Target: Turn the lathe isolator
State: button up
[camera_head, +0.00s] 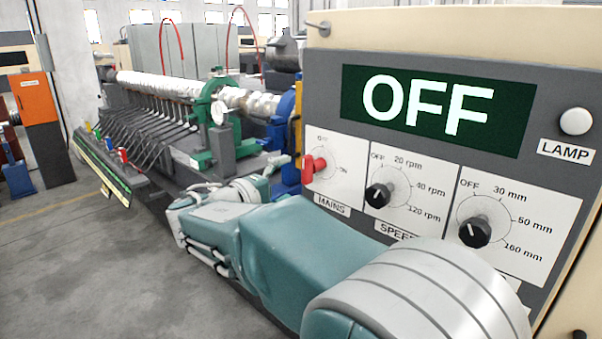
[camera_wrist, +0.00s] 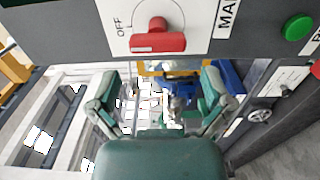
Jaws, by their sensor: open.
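The lathe isolator is the red MAINS knob (camera_head: 312,168) on a white plate marked OFF and ON, at the left of the control panel. It also shows at the top of the wrist view as a red handle (camera_wrist: 158,42) near the OFF mark. The panel's green display (camera_head: 438,109) reads OFF. My gripper (camera_head: 270,177) is just left of the knob in the head view, apart from it. In the wrist view my gripper (camera_wrist: 160,98) has its two fingers spread wide with nothing between them, and the knob lies beyond them towards the picture's top.
Two black dials, the speed dial (camera_head: 379,195) and another dial (camera_head: 474,231), sit right of the knob. A white lamp (camera_head: 576,121) is at the panel's right. A green button (camera_wrist: 297,27) shows in the wrist view. The lathe (camera_head: 180,92) stands behind; the floor at left is clear.

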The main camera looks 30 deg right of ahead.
jog(key=v, duration=0.6)
jog(key=shift+a, duration=0.3)
jog(key=s+d+f+m+g+y, duration=0.2)
jog(key=s+d+f+g+y, duration=0.1)
jog(key=s+f+y, duration=1.15)
jog(key=s+a+f+m+t+y, duration=0.1)
jog(key=s+a+m+t+y, duration=0.1)
jog(key=s+a, duration=0.4)
jog(key=shift+s+f, duration=0.35)
jog(key=shift+s, duration=0.3)
jog(key=shift+y, duration=0.25)
